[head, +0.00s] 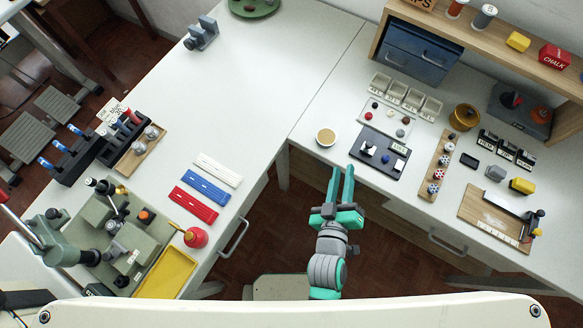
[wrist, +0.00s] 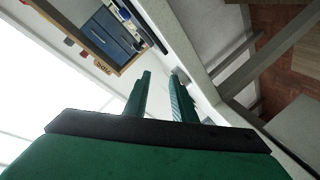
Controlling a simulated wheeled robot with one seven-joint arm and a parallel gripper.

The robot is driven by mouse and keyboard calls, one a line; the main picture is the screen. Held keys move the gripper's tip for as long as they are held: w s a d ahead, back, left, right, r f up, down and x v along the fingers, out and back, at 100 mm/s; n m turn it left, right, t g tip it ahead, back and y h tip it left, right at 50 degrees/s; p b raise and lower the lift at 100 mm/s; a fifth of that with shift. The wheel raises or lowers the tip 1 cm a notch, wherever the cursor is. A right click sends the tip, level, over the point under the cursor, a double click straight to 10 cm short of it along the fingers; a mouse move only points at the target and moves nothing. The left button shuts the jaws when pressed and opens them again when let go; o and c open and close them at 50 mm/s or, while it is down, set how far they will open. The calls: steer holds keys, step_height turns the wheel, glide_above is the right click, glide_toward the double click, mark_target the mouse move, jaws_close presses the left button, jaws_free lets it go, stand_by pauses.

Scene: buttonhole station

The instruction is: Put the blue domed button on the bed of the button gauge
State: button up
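My gripper (head: 342,169) is open and empty, its two teal fingers apart, in front of the right-hand table's front edge. In the wrist view the fingers (wrist: 161,76) also have nothing between them. A dark board (head: 379,168) with small white fittings and a label lies just beyond the fingertips to the right; it may be the button gauge, but its label is too small to read.
A tan round cup (head: 325,137) stands left of the board. A wooden strip (head: 428,185) with several buttons lies to its right. White bins (head: 404,97), a brass pot (head: 465,117) and a shelf (head: 470,45) stand behind. The tabletop left of the cup is clear.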

steer(key=s+a+r+m+y, duration=0.1)
steer(key=s+a+m+y, duration=0.2)
steer(key=s+a, duration=1.1)
steer(key=shift+s+r+m+y, duration=0.4)
steer(key=shift+s+m, duration=0.3)
steer(key=shift+m, duration=0.5)
stand_by(0.6)
